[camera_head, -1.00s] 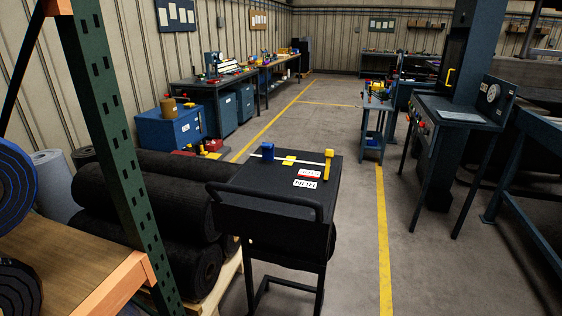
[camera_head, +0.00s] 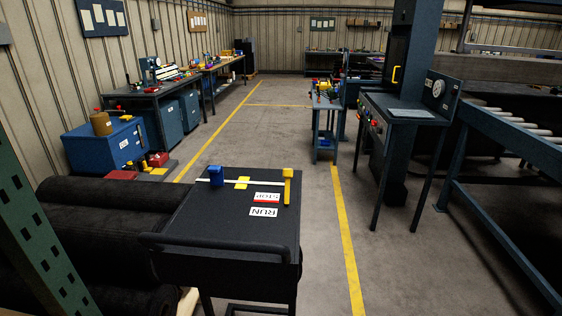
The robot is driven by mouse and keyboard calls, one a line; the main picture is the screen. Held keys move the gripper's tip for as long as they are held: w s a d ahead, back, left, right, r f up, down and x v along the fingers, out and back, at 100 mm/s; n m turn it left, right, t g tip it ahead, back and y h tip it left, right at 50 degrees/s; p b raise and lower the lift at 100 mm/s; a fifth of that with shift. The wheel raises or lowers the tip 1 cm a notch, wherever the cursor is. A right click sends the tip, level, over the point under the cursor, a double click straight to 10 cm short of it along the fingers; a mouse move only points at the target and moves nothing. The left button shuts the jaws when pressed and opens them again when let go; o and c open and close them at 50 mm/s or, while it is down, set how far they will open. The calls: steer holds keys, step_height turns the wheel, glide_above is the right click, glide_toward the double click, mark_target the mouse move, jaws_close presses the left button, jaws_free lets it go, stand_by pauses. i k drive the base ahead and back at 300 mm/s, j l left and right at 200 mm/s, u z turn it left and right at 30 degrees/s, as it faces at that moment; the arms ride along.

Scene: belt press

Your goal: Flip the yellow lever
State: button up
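The yellow lever (camera_head: 288,187) stands upright at the right end of a pale bar on top of a black cart (camera_head: 215,235). A blue block or lever (camera_head: 216,176) stands near the bar's left end, and a flat yellow piece (camera_head: 242,183) sits between the two. Beside the yellow lever lie a red and white STOP label (camera_head: 267,197) and a white RUN label (camera_head: 263,212). Both labels appear upside down. My gripper is not in view.
Black rolls (camera_head: 85,230) lie left of the cart, behind a green rack post (camera_head: 35,225). A blue cabinet (camera_head: 105,145) and benches line the left wall. A small blue cart (camera_head: 326,125) and a press (camera_head: 405,110) stand ahead right. The floor right of the cart is clear.

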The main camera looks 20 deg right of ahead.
mark_target(287, 173)
steer(key=i+l, duration=0.8)
steer(key=i, duration=0.2)
